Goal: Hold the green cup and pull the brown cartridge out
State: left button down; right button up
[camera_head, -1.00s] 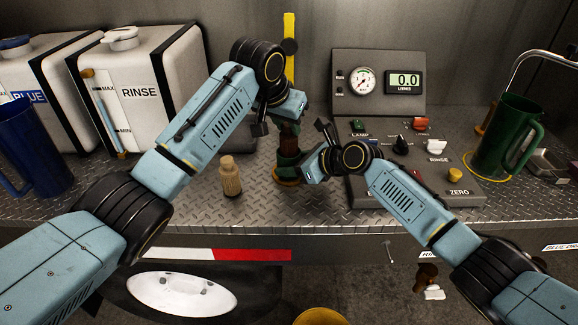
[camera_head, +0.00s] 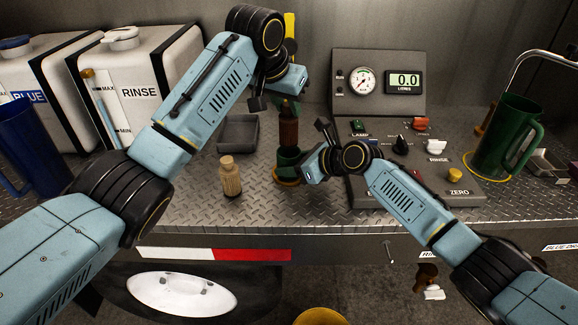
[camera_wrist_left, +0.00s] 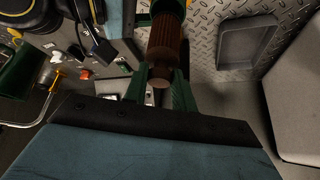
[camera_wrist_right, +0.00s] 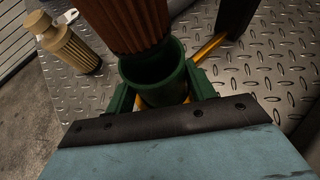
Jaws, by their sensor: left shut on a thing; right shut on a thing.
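The brown ribbed cartridge (camera_head: 288,132) stands upright above the green cup (camera_head: 287,159) on the deck. My left gripper (camera_head: 287,106) is shut on the cartridge's top end, which shows between the fingers in the left wrist view (camera_wrist_left: 166,45). My right gripper (camera_head: 312,164) is shut on the cup, seen between its green fingers in the right wrist view (camera_wrist_right: 160,80). There the cartridge's lower end (camera_wrist_right: 127,22) is over the cup's far rim and the open cup interior shows below it. I cannot tell whether the end is fully clear of the rim.
A tan ribbed cartridge (camera_head: 230,178) stands left of the cup, with an empty grey tray (camera_head: 238,147) behind it. A control panel (camera_head: 420,190) is close on the right, with a green jug (camera_head: 503,140) beyond. The RINSE tank (camera_head: 150,90) stands back left.

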jog(key=o, duration=0.8)
jog(key=shift+o, duration=0.2)
jog(key=shift+d, duration=0.1)
